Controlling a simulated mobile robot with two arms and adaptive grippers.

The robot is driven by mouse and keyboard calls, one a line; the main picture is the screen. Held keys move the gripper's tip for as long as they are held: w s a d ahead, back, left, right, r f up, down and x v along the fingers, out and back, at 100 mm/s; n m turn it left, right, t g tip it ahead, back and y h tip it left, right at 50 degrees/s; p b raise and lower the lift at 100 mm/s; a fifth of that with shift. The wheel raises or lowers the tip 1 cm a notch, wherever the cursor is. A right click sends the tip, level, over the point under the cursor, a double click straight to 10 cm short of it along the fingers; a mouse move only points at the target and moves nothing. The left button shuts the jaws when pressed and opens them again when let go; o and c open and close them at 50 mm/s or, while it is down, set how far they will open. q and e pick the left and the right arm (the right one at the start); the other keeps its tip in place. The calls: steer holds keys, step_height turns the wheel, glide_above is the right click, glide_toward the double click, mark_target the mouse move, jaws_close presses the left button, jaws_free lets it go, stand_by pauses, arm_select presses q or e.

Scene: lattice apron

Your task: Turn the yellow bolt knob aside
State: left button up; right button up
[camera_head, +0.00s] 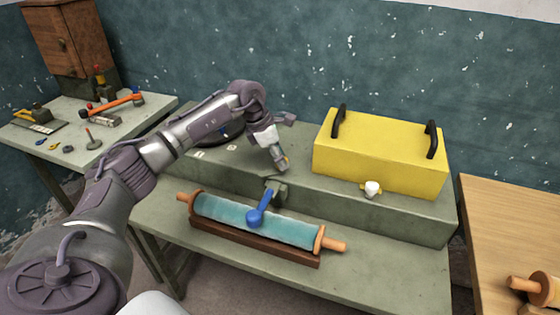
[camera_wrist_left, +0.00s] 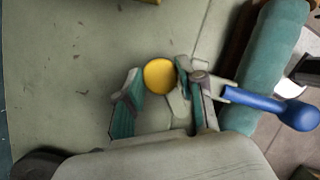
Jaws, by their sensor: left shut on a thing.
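The yellow bolt knob (camera_wrist_left: 159,76) is a round ball. In the left wrist view it sits at the fingertips of my left gripper (camera_wrist_left: 158,98), between the two green-padded fingers. My left gripper (camera_head: 281,165) reaches down to the grey bench step in the head view, and its fingers hide most of the knob there. The gripper is shut on the knob. A blue lever with a round end (camera_head: 260,208) hangs in front of the step, just below the gripper; the blue lever also shows at the right of the left wrist view (camera_wrist_left: 285,110). My right gripper is out of view.
A teal roller with wooden handles (camera_head: 250,220) lies on the lower bench in front of the step. A yellow box with black handles (camera_head: 370,155) stands right of the gripper, a white knob (camera_head: 372,188) at its front. A side table (camera_head: 60,165) holds tools at left.

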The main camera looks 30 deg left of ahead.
arm_select(q)
steer(key=m+g+b, duration=0.1)
steer(key=m, duration=0.2)
steer(key=shift+w+a+m+h, duration=0.1)
steer(key=shift+w+m+h, duration=0.05)
steer(key=shift+m+h, duration=0.25)
steer(key=shift+m+g+b, duration=0.55)
steer(key=shift+m+g, duration=0.25)
steer(key=shift+m, duration=1)
steer(key=shift+r, duration=0.1)
steer(key=o, duration=1.1)
steer(key=shift+o, duration=0.2)
steer(key=v, duration=1.2)
steer(key=shift+a, duration=0.15)
